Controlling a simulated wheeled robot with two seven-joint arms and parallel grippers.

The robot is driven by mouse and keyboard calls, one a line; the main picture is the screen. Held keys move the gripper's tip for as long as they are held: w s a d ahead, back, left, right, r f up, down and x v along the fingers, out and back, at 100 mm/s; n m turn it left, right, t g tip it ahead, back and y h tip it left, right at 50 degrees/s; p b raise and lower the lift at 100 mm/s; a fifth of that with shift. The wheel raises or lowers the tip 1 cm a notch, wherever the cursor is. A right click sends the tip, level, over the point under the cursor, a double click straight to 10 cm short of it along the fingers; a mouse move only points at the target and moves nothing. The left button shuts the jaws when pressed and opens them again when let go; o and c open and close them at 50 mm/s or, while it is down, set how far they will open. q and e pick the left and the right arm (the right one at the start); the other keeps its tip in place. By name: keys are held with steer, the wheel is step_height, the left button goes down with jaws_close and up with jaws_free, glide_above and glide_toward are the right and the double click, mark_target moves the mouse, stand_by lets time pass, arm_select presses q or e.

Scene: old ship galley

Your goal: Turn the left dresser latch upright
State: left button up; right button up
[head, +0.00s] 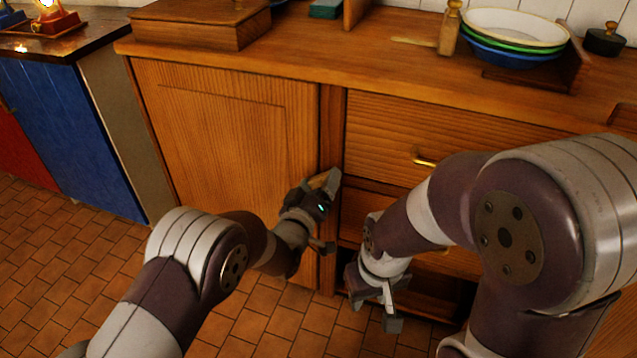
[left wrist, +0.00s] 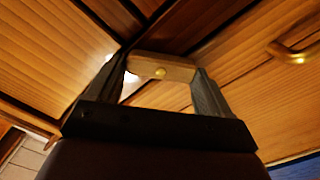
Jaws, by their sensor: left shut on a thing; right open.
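The dresser (head: 235,130) has a closed left door and a drawer to its right, with an upright post between them. My left gripper (head: 328,212) is at this post, beside the door's right edge. In the left wrist view, its two fingers (left wrist: 160,82) are on either side of a small pale wooden latch (left wrist: 175,70) with a round brass screw, and are shut on it. The latch's angle to the post is hard to tell, and in the head view the gripper mostly hides it. My right gripper (head: 376,308) is open and empty, low in front of the dresser's lower right part.
A dark open gap is below, behind my right gripper. Stacked bowls (head: 515,40) and a wooden box (head: 195,25) stand on the top. Tiled floor is free at left.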

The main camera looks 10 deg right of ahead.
arm_select(q)
steer(key=n, duration=0.5)
steer(key=shift+a+f+n, duration=0.1)
steer(key=shift+f+n, duration=0.1)
steer(key=shift+n, duration=0.1)
steer(key=n, duration=0.4)
steer(key=shift+f+n, duration=0.15)
steer(key=shift+n, duration=0.45)
steer(key=o, duration=0.9)
steer(key=shift+o, duration=0.2)
steer(key=shift+s+a+p, duration=0.2)
steer(key=shift+p, duration=0.2)
steer(key=p+v, duration=0.3)
steer(key=v, duration=0.9)
steer(key=shift+p, duration=0.35)
